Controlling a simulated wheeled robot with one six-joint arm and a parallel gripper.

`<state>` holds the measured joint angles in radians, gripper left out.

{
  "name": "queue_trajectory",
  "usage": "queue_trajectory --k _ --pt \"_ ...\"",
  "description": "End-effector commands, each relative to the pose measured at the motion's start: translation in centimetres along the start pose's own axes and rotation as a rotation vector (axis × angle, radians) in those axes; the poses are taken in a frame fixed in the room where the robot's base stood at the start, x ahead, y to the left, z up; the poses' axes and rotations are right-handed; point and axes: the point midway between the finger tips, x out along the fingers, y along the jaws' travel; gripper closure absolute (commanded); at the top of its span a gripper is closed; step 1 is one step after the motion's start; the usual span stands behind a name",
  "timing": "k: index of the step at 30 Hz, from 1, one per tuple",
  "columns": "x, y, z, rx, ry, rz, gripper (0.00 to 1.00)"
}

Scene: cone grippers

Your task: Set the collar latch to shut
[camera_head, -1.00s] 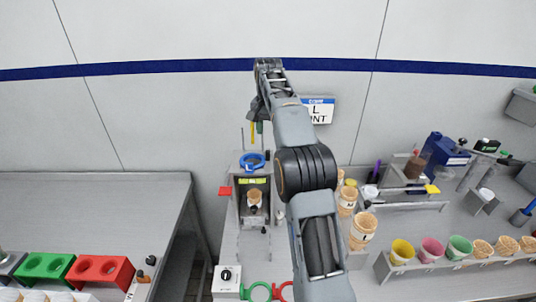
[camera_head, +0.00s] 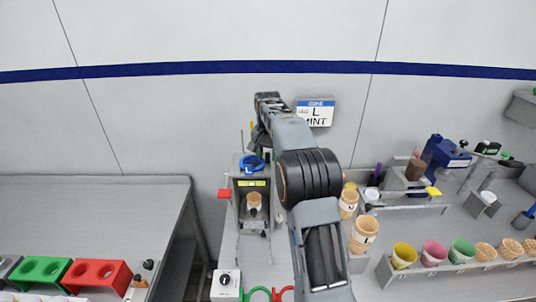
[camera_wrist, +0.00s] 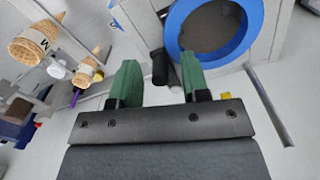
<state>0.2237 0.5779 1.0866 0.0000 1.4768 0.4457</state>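The blue ring collar (camera_head: 251,163) sits on top of a grey machine (camera_head: 236,205). In the wrist view the collar (camera_wrist: 171,30) is a thick blue ring around a dark opening. A short black handle (camera_wrist: 160,67) sticks out beside the collar, probably its latch. My gripper (camera_wrist: 159,62) has two green fingers, spread apart and empty, with the black handle showing in the gap between them. I cannot tell how deep the handle lies. In the head view my gripper is just above the collar and mostly hidden by my arm.
A cone in a holder (camera_head: 254,200) stands in the machine's bay. Waffle cones (camera_head: 364,230) stand to the right, and also show at the left of the wrist view (camera_wrist: 36,40). A grey rod (camera_wrist: 268,105) stands right of my fingers.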

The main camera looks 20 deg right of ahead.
Motion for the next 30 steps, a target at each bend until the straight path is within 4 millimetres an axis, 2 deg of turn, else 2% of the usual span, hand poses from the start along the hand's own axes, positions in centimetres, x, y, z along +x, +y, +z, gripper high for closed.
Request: queue_trajectory --k 2,13,20,24,30 --pt "-0.01 0.0 0.0 0.0 0.0 0.0 0.65" --pt "-0.02 0.0 0.0 0.0 0.0 0.0 1.0" --pt "-0.53 -0.32 0.06 0.051 -0.002 0.001 1.0" --pt "-0.29 -0.71 0.11 0.127 -0.002 0.001 1.0" --pt "-0.02 -0.78 0.09 0.142 0.0 0.0 1.0"
